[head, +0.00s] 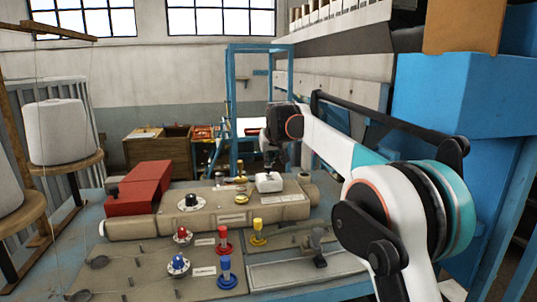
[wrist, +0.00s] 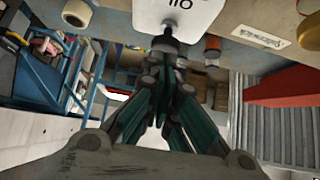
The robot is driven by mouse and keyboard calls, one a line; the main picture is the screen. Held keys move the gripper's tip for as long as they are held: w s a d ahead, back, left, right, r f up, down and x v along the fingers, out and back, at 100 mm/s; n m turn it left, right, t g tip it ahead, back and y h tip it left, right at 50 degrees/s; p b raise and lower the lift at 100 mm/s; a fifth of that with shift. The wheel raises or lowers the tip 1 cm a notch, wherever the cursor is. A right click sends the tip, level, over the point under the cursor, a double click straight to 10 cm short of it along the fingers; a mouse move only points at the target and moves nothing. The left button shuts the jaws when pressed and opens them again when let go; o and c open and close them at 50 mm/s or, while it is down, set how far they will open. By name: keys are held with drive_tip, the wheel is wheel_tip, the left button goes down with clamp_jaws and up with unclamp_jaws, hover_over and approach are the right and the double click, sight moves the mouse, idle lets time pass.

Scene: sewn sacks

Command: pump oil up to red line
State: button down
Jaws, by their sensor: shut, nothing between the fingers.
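The white oil reservoir (head: 269,183) sits on the beige machine bed in the head view. In the wrist view its white face (wrist: 175,14) shows part of an upside-down "OIL" label at the top edge. A dark knob (wrist: 165,42) stands out from it, probably the pump button. My gripper (head: 272,166) points down just above the reservoir. In the wrist view my gripper (wrist: 166,62) is shut and empty, with its tips at or very near the knob. I cannot tell whether they touch. No red line or oil level is readable.
A red box (head: 138,188) lies left of the reservoir on the machine. Red and blue knobs, a yellow peg (head: 258,232) and a grey lever (head: 319,245) stand in front. A thread cone (head: 55,131) is at left; a blue frame (head: 233,100) rises behind.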

drive_tip(key=shift+s, duration=0.1)
drive_tip(key=shift+f+b, duration=0.65)
drive_tip(key=shift+f, duration=0.3)
drive_tip(key=shift+r, duration=0.1)
drive_tip(key=v, duration=1.2)
drive_tip(key=shift+a, duration=0.1)
